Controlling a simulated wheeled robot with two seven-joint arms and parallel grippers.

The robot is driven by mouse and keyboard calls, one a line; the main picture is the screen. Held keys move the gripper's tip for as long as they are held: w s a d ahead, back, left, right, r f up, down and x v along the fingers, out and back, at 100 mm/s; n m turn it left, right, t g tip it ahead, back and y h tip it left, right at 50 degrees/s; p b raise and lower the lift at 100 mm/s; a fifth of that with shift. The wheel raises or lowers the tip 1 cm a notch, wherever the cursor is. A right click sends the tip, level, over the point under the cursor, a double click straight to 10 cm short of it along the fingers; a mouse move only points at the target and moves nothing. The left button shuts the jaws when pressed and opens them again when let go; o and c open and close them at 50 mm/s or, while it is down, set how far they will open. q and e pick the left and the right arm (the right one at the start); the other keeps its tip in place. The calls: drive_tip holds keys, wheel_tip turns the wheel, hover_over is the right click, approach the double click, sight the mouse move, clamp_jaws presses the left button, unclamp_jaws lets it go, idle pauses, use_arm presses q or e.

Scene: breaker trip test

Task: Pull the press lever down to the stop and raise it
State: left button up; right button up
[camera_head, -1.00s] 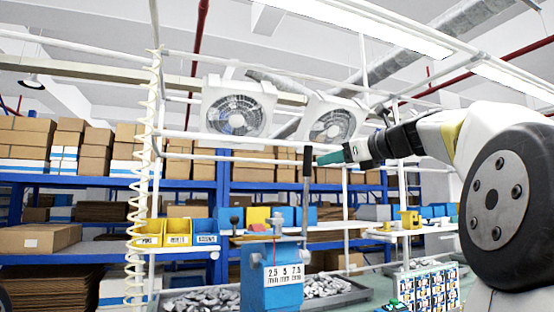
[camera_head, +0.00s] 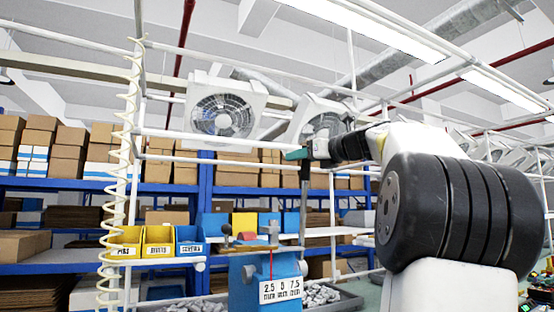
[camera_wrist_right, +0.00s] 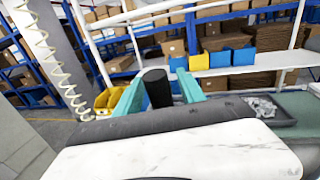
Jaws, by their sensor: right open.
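The blue press (camera_head: 265,285) stands in the lower middle of the head view, with a 2.5 / 5 / 7.5 label on its front. Its lever (camera_head: 303,205) rises upright from the right side of the press top. My right gripper (camera_head: 298,154) is at the lever's upper end, its teal fingers level with the dark grip. In the right wrist view, the black lever grip (camera_wrist_right: 157,88) shows between the two teal fingers of my right gripper (camera_wrist_right: 160,92). The fingers are apart, one on each side of the grip. My left gripper is not in view.
Yellow and blue bins (camera_head: 158,241) stand left of the press. A grey tray of metal parts (camera_head: 350,304) lies to its right. A white coiled hose (camera_head: 118,180) hangs at the left. Fans and white frame bars are above; shelves with boxes stand behind.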

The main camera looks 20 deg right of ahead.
drive_tip(key=shift+w+a, duration=0.2)
drive_tip(key=shift+w, duration=0.45)
clamp_jaws()
idle(1.0)
